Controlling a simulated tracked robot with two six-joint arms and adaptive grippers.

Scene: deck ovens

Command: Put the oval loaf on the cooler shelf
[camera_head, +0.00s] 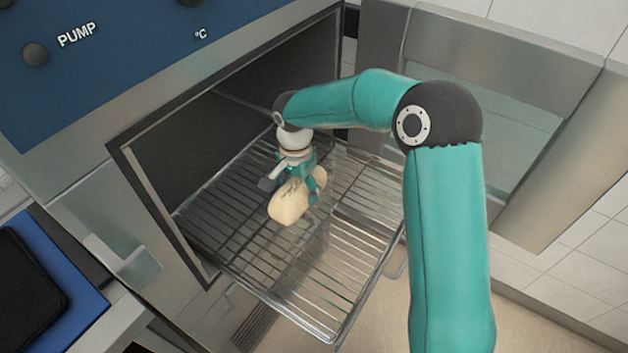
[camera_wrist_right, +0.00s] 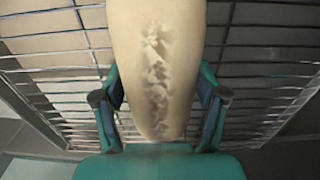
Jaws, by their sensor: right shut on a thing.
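The oval loaf (camera_head: 291,204) is pale with a rough floury line along its top. My right gripper (camera_head: 293,184) is shut on it, one finger on each side. The loaf also fills the middle of the right wrist view (camera_wrist_right: 157,60), between the fingers of the right gripper (camera_wrist_right: 160,108). The cooler shelf (camera_head: 340,268) is a wire rack that sticks out of the open cabinet. The loaf is over the rack in the head view; I cannot tell whether it touches the wires. My left gripper does not show.
The rack is bare around the loaf. The cabinet's dark opening (camera_head: 215,130) has a metal frame at the left of the rack. A blue panel (camera_head: 120,50) is above. A steel unit (camera_head: 560,100) stands at the right. A black item (camera_head: 28,285) lies on a blue surface at lower left.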

